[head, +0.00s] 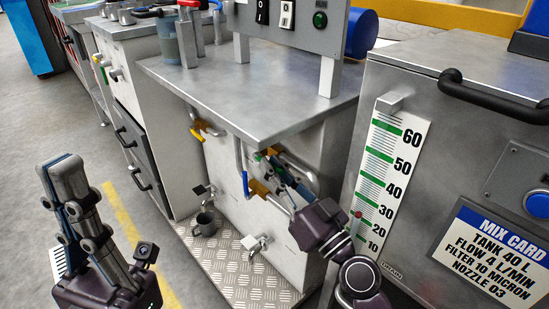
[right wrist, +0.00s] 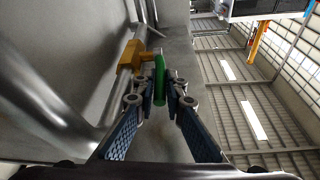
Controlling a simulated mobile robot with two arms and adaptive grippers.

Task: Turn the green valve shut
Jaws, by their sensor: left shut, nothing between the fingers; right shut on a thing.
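The green valve's handle (right wrist: 159,82) stands out from a brass-coloured valve body (right wrist: 131,56) on a pipe in the right wrist view. My right gripper (right wrist: 160,88) is shut on this handle, with a finger on each side of it. In the head view only a small bit of the green handle (head: 258,157) shows; my right gripper (head: 274,166) hides most of it under the bench edge. My left gripper (head: 60,165) is shut and empty, raised over the floor at the left, well apart from the valve.
A yellow-handled valve (head: 197,134) and a blue-handled valve (head: 245,184) are on the same cabinet front. The steel bench top (head: 225,92) overhangs the pipes. A tank with a level scale (head: 386,165) stands close on the right.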

